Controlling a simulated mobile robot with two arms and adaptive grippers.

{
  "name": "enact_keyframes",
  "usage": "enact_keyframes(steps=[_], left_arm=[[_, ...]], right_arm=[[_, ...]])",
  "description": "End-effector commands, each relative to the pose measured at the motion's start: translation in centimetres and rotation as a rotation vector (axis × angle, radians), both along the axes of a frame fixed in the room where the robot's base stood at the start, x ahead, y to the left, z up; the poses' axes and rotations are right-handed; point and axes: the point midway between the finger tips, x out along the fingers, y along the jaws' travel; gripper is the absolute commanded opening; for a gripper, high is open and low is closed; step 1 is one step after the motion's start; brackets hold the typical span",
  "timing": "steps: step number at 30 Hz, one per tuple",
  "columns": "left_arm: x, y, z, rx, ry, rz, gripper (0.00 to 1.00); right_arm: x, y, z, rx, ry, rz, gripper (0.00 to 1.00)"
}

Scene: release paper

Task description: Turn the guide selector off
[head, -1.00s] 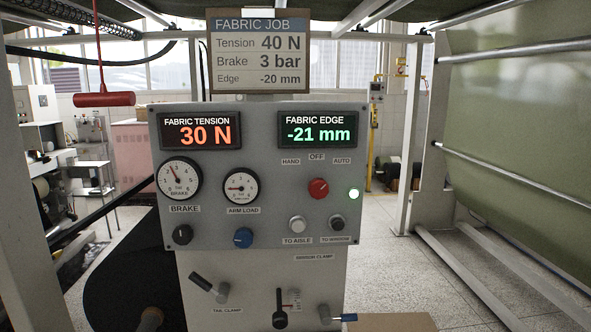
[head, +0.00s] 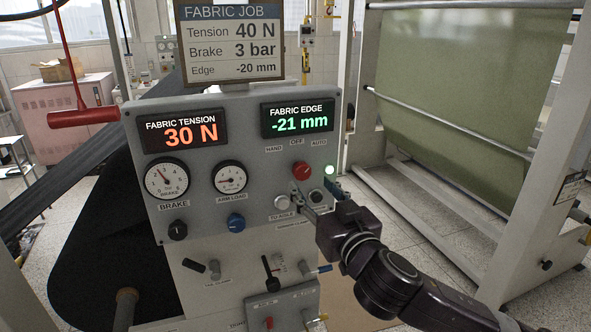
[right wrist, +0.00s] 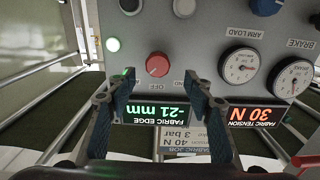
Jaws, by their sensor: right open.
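The guide selector is a round red knob (head: 301,171) on the grey panel, below the labels HAND, OFF and AUTO. Its pointer is too small to read surely. A green lamp (head: 329,170) is lit to its right. My right gripper (head: 316,194) is open and empty, in front of the panel just below and right of the knob. In the right wrist view, the panel appears upside down; the red knob (right wrist: 157,65) lies ahead, roughly between the open fingertips (right wrist: 162,80), apparently apart from them. My left gripper is not in view.
Close below the knob are a silver button (head: 284,201) and a dark button (head: 317,196), partly behind my gripper. A blue knob (head: 236,221) and black knob (head: 177,230) sit lower left. Clamp levers (head: 268,268) project below. A red handle (head: 84,117) hangs at left.

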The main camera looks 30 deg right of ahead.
Motion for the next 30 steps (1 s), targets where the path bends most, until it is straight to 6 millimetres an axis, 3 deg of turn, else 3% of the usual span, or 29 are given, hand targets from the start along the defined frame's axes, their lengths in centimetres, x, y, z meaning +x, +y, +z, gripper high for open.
enact_keyframes(steps=[17,21,30], left_arm=[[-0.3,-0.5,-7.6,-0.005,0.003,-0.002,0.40],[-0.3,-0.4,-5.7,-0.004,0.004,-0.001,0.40],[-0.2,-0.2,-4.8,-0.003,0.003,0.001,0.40]], right_arm=[[2.4,-0.7,-0.6,-0.004,-0.003,-0.002,0.47],[4.7,-1.3,0.2,-0.001,0.004,-0.004,0.47],[7.3,-1.9,-0.1,-0.002,0.004,-0.002,0.47]])
